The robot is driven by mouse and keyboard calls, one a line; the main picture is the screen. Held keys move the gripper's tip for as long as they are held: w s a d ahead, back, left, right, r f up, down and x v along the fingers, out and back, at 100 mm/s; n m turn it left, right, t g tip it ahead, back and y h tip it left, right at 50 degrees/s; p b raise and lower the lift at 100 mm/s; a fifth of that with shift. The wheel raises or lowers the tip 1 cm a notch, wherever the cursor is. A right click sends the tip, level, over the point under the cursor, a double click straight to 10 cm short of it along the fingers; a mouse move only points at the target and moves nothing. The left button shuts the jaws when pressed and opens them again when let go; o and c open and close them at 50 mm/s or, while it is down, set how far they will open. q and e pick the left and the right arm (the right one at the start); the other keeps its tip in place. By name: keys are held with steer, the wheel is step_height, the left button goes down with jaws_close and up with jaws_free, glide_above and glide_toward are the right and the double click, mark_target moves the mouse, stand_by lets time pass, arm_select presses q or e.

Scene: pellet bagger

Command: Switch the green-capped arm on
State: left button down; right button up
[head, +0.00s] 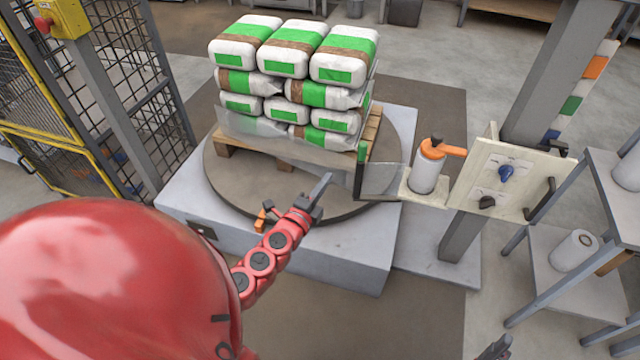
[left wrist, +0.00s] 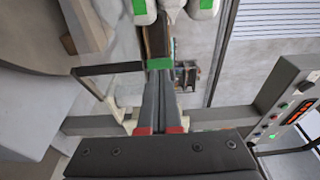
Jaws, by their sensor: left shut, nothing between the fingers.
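The green-capped arm (head: 361,165) is a dark bar with a green end. In the head view it stands at the near right edge of the pallet, at the left end of a grey translucent panel. In the left wrist view the arm (left wrist: 105,69) runs in from the left, and its green cap lies near the fingertips. My left gripper (head: 322,187) is shut and empty, to the left of and below the arm in the head view. Its closed fingers also show in the left wrist view (left wrist: 162,95); contact with the cap cannot be told. Part of my right gripper (head: 496,348) shows at the bottom edge.
Wrapped white and green bags (head: 294,70) are stacked on a pallet on the round turntable (head: 230,185). An orange-topped white cylinder (head: 428,168) and a panel with two knobs (head: 503,180) stand right of the arm. A yellow-framed mesh fence is at left.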

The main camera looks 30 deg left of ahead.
arm_select(q)
steer(key=shift+s+a, duration=0.3)
steer(key=shift+s, duration=0.35)
